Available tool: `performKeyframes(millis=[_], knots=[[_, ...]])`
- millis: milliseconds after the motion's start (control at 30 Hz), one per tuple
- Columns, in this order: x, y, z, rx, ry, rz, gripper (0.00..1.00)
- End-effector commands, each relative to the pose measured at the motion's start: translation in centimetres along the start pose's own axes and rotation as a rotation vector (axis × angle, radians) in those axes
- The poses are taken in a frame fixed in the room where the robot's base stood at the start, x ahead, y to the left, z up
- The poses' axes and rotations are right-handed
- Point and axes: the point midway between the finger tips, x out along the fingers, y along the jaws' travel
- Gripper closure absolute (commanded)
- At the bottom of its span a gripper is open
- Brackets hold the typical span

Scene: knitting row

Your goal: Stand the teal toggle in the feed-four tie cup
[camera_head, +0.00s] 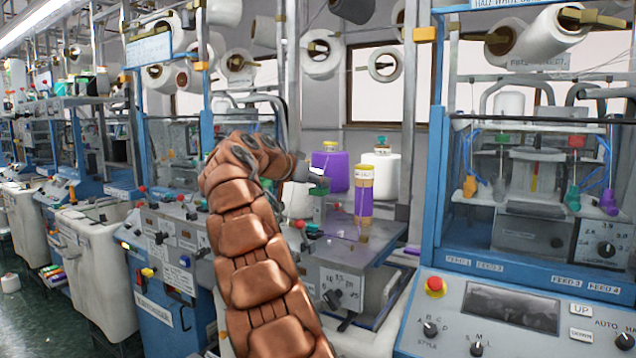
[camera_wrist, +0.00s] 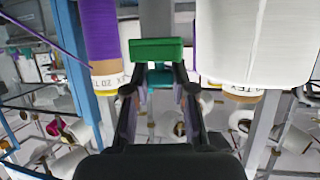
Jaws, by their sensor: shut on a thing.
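My gripper (camera_head: 312,172) reaches out at the middle of the head view. In the wrist view its two black fingers (camera_wrist: 159,85) are closed on a small teal piece, which I take for the teal toggle (camera_wrist: 160,77). Most of the toggle is hidden by the fingers. A wider green block (camera_wrist: 158,50) lies just beyond the fingertips; it also shows below the gripper in the head view (camera_head: 319,187). I cannot tell whether toggle and block touch. The feed-four tie cup cannot be picked out; a FEED 4 label (camera_head: 604,288) is on the right machine.
A purple yarn cone (camera_head: 331,168) and a white cone (camera_head: 381,172) stand close behind the gripper. The right machine's blue frame (camera_head: 432,150) and control panel (camera_head: 510,308) stand further right, with coloured hanging pieces inside.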

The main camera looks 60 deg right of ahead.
Motion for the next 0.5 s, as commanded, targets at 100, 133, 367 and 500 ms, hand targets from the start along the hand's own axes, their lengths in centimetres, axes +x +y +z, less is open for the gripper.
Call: performKeyframes(millis=[100, 133, 367, 500], knots=[[0.29, -0.04, 0.67, -0.002, -0.008, 0.002, 0.86], [0.31, -0.04, 0.71, -0.003, -0.009, 0.003, 0.86], [0.45, -0.06, 0.97, -0.004, -0.015, 0.005, 0.86], [0.52, -0.08, 1.13, -0.006, -0.018, 0.006, 0.62]])
